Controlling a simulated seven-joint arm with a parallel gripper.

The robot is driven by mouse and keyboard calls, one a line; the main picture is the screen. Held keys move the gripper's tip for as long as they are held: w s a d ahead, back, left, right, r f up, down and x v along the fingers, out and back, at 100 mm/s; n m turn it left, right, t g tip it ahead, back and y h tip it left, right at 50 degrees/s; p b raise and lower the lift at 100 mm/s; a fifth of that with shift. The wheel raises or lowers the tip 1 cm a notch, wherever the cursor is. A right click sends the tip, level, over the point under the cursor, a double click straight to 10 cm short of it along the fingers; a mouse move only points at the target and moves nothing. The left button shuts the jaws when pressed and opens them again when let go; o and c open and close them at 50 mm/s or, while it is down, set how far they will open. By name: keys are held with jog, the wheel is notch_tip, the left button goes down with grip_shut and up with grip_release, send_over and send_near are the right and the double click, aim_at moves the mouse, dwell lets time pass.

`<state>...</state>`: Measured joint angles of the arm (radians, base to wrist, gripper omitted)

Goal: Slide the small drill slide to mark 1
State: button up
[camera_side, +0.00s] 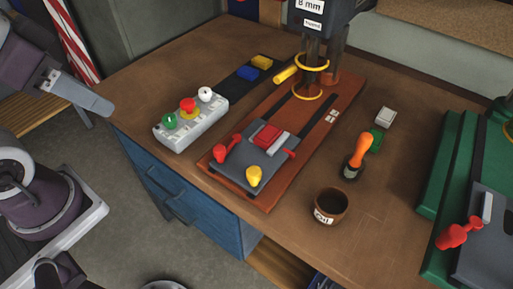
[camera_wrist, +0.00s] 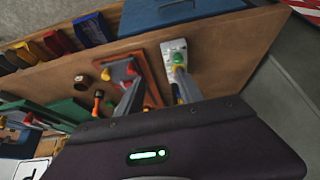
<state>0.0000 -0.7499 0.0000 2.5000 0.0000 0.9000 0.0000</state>
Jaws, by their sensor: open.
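The small drill stands on a rust-red base (camera_side: 315,140) on the bench, with an "8 mm" label (camera_side: 309,5) on its head. Its grey slide (camera_side: 250,165) sits at the near end of the base and carries a red block (camera_side: 267,135), a red handle (camera_side: 228,147) and a yellow knob (camera_side: 254,176). Small white marks (camera_side: 333,116) show on the base; their numbers are too small to read. My gripper (camera_wrist: 157,82) is open and empty, its two fingers apart in the wrist view. In the side view a finger (camera_side: 80,95) shows at the left, beyond the bench edge, well away from the slide.
A button box (camera_side: 190,119) with green, red and white buttons stands left of the drill. A green machine (camera_side: 448,180) with a red handle is at the far right.

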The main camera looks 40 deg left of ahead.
jog(key=shift+o, duration=0.5)
jog(key=n+g+y, duration=0.3)
jog(key=n+g, duration=0.6)
jog(key=n, duration=1.7)
send_over(255, 170)
jog(key=w+d, duration=0.2)
notch_tip(255, 170, down, 10)
jog(key=shift+n, duration=0.5)
jog(key=x, duration=0.6)
jog(key=shift+w+f, duration=0.1)
jog(key=shift+f, duration=0.1)
jog(key=shift+a+f, duration=0.1)
jog(key=shift+f, duration=0.45)
grip_shut()
jog(key=shift+r, duration=0.1)
